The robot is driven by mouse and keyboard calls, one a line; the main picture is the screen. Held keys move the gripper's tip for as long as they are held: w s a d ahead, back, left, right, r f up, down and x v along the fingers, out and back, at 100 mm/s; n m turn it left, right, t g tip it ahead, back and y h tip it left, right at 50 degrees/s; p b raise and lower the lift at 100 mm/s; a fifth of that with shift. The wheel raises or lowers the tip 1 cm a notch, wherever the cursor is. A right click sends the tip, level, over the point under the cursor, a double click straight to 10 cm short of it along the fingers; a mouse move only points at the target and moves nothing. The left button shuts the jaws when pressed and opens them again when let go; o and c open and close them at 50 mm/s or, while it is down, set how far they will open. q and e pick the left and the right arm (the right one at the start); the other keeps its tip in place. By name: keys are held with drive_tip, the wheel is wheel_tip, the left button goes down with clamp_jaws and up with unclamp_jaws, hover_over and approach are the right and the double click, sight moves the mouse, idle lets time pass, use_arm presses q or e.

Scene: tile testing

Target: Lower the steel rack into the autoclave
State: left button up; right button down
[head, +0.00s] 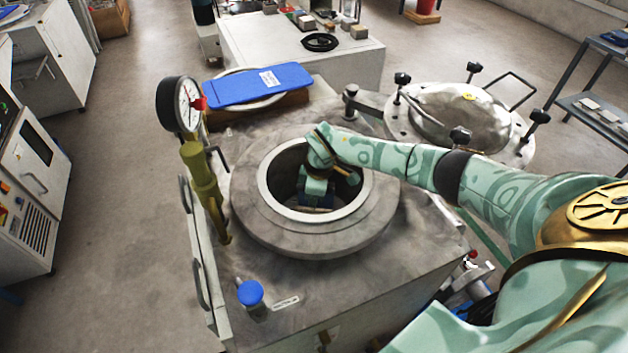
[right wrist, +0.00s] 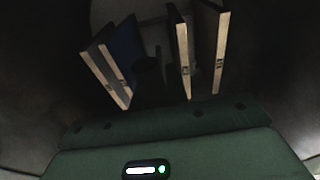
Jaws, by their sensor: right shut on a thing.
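The autoclave (head: 250,215) is a grey steel block with a round open mouth. My right arm reaches over its rim, and my right gripper (head: 316,198) is down inside the mouth. The gripper is shut on the steel rack, which is mostly hidden by my wrist and the dark chamber. In the right wrist view, tile-like slabs with pale edges (right wrist: 183,60) stand upright beyond the gripper body, apparently held in the rack. The rack's frame and handle are too dark to make out, and I cannot tell whether it touches the bottom. My left gripper is out of view.
The autoclave's round lid (head: 455,115) is swung open at the back right. A pressure gauge (head: 180,105) and an olive-green valve (head: 203,170) stand left of the mouth. A blue folder-like object (head: 258,85) lies behind it. A blue knob (head: 250,293) is at the front.

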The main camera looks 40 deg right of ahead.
drive_tip(key=shift+w+r, duration=0.1)
drive_tip(key=c, duration=1.3)
unclamp_jaws()
wheel_tip(320, 180, up, 9)
drive_tip(key=p, duration=0.7)
drive_tip(key=shift+r, duration=0.15)
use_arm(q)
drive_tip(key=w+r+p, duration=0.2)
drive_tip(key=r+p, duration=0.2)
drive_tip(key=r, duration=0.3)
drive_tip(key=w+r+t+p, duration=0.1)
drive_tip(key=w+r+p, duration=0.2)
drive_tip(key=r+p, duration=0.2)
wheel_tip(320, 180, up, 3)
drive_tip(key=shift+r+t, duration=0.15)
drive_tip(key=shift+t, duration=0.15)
use_arm(e)
wheel_tip(320, 180, up, 10)
drive_tip(key=shift+r, duration=0.15)
